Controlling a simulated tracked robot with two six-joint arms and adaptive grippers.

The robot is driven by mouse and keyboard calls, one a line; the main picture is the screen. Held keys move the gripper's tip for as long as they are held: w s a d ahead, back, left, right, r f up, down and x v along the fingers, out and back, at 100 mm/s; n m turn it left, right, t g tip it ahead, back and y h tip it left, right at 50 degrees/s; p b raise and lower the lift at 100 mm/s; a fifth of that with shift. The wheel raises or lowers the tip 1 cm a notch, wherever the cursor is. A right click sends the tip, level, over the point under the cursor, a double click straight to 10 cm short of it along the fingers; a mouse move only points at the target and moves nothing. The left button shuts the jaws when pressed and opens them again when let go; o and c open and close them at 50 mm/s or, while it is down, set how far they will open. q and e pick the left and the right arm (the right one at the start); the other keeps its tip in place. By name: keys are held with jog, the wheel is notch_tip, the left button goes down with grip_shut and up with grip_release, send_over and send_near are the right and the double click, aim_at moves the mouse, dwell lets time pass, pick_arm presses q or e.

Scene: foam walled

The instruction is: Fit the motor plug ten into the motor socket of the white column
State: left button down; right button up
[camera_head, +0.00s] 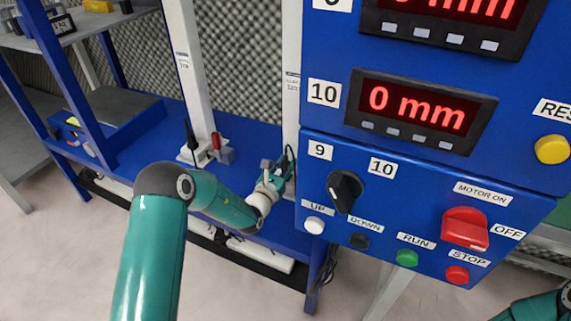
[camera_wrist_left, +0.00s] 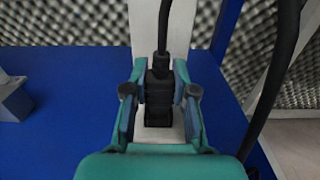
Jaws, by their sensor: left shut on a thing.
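My left gripper (camera_head: 284,170) reaches in beside the control panel, at the foot of the right-hand white column (camera_head: 291,75). In the left wrist view the gripper (camera_wrist_left: 160,102) is shut on a black plug (camera_wrist_left: 159,96), one finger on each side. A black cable runs up from the plug's top. The white column (camera_wrist_left: 145,38) stands directly behind the plug. The motor socket is hidden, and I cannot tell whether the plug touches it. Of my right arm only a teal part shows at the lower right of the head view; its gripper is out of frame.
The blue control panel (camera_head: 335,255) fills the right, close to my left gripper. Another white column (camera_head: 190,75) with a red-handled part (camera_head: 216,141) stands left. A thick black cable (camera_wrist_left: 275,85) hangs at the right of the wrist view. The blue bench (camera_wrist_left: 60,75) is largely clear.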

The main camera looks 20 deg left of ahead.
pick_arm(q)
jog(key=shift+f, duration=0.45)
jog(key=c, duration=0.9)
grip_release()
jog(key=shift+o, duration=0.2)
jog(key=shift+s, duration=0.1)
jog(key=s, duration=0.8)
jog(key=s+a, duration=0.1)
jog(key=s, duration=0.2)
jog(key=shift+s, duration=0.4)
jog(key=shift+f, duration=0.1)
